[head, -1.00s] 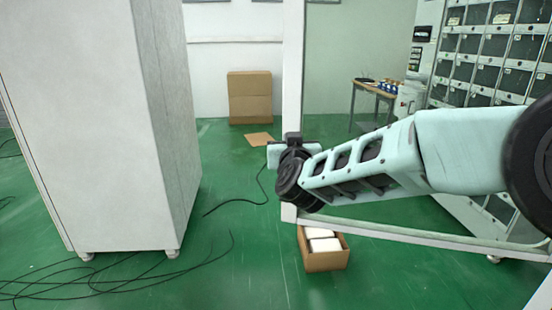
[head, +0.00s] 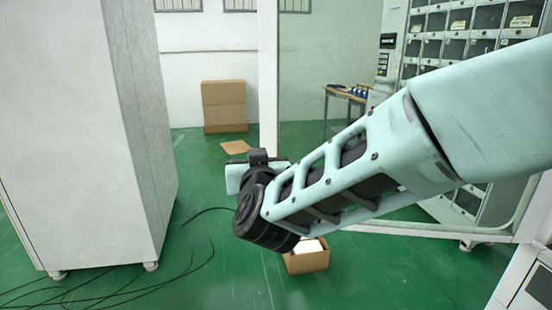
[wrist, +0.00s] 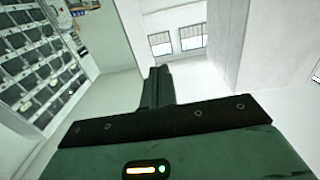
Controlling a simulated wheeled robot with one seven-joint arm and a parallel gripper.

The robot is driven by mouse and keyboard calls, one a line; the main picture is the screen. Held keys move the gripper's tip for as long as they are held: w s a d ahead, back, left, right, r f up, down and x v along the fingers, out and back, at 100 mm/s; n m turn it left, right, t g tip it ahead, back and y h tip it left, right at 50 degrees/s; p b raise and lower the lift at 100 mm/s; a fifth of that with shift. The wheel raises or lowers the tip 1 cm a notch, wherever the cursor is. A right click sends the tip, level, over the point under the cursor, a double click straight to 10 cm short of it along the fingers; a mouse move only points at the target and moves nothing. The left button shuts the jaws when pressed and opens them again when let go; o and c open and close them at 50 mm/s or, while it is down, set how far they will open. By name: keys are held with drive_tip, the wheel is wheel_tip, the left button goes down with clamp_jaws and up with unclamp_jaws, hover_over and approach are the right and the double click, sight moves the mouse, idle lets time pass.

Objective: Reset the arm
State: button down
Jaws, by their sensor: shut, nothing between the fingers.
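My arm reaches from the right edge to the middle of the head view, with its pale teal links sloping down to a black joint. In the wrist view my gripper (wrist: 157,84) stands up from its dark green body. Its black fingers are together and nothing shows between them. In the head view the fingers cannot be clearly made out beyond the black wrist joint. The end of the arm is in free air, apart from everything around it.
A tall white cabinet (head: 75,130) stands at left, with black cables (head: 130,285) on the green floor. An open cardboard box (head: 308,262) lies below my arm. A locker wall (head: 455,45) and a small table (head: 345,97) are at the right and back.

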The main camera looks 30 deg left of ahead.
drive_tip(key=s+d+f+g+h+p, duration=0.1)
drive_tip(key=s+d+g, duration=0.4)
drive_tip(key=d, duration=0.9)
drive_tip(key=s+d+f+g+h+p, duration=0.2)
drive_tip(key=s+d+f+g+h, duration=0.1)
drive_tip(key=s+d, duration=0.8)
drive_tip(key=s+d+f+g+h+p, duration=0.1)
drive_tip(key=s+d+g+h, duration=0.5)
drive_tip(key=d, duration=1.2)
drive_tip(key=shift+s+f+g, duration=0.3)
drive_tip(key=shift+s+f, duration=0.6)
drive_tip(key=shift+s, duration=0.2)
drive_tip(key=shift+d, duration=0.1)
